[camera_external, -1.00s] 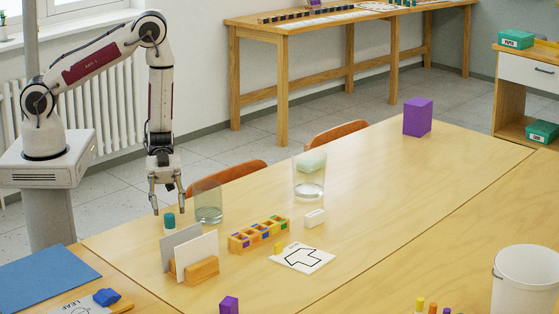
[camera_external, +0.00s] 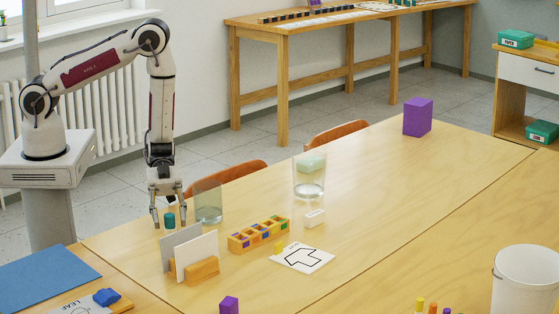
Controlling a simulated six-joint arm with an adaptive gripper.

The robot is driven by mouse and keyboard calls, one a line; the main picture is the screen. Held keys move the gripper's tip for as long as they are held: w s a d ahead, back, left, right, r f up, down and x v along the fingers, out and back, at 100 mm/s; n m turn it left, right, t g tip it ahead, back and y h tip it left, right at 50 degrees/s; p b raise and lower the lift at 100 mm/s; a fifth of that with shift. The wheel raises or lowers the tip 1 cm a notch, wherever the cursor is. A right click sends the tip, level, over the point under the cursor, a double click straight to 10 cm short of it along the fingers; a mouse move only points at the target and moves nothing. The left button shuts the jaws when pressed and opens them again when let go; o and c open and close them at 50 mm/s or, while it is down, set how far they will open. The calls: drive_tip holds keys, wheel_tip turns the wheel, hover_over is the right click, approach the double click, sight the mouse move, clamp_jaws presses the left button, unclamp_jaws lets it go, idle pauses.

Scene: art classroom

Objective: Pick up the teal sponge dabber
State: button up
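The teal sponge dabber (camera_external: 169,220) stands upright on the table, with a teal top and a paler lower part. The upright grey and white cards partly hide its lower part. My gripper (camera_external: 169,222) points straight down with its fingers apart, one on each side of the dabber's top. I see no clear contact between the fingers and the dabber.
A clear glass (camera_external: 208,203) stands close to the right of my gripper. A wooden holder (camera_external: 201,270) with upright cards (camera_external: 196,252) is just in front of the dabber. A compartmented wooden tray (camera_external: 259,234) is further right.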

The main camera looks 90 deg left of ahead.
sight(169, 215)
drive_tip(key=c, duration=1)
drive_tip(key=shift+c, duration=0.2)
drive_tip(key=shift+r, duration=0.15)
drive_tip(key=shift+r, duration=4.8)
